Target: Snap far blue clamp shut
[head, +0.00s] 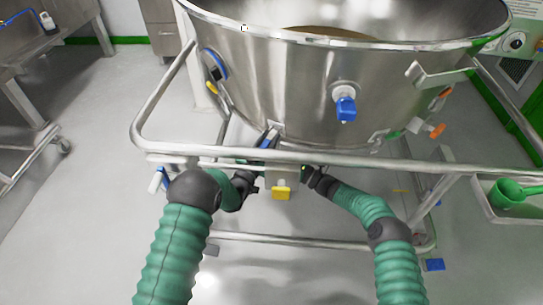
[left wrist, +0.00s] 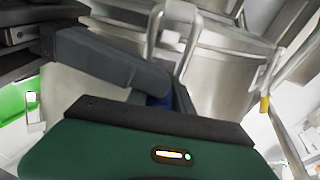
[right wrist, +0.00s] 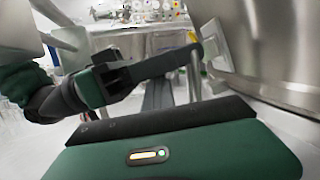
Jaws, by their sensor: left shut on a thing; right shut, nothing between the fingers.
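A clamp with a blue handle (head: 268,139) sits at the lower front of the steel bowl (head: 300,95), left of centre. My left gripper (head: 262,163) is just below it, behind the frame's rail. In the left wrist view its dark finger (left wrist: 120,62) lies beside a bit of blue (left wrist: 158,101) and a bent steel loop (left wrist: 186,45). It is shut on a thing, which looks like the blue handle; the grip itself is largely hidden. My right gripper (head: 308,170) is shut and empty under the rail, right of the left one.
A steel tube frame (head: 350,161) runs around the bowl in front. A blue knob (head: 345,108) stands out from the bowl. A yellow-ended part (head: 281,192) hangs between the grippers. A green scoop (head: 508,192) lies in a tray at right.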

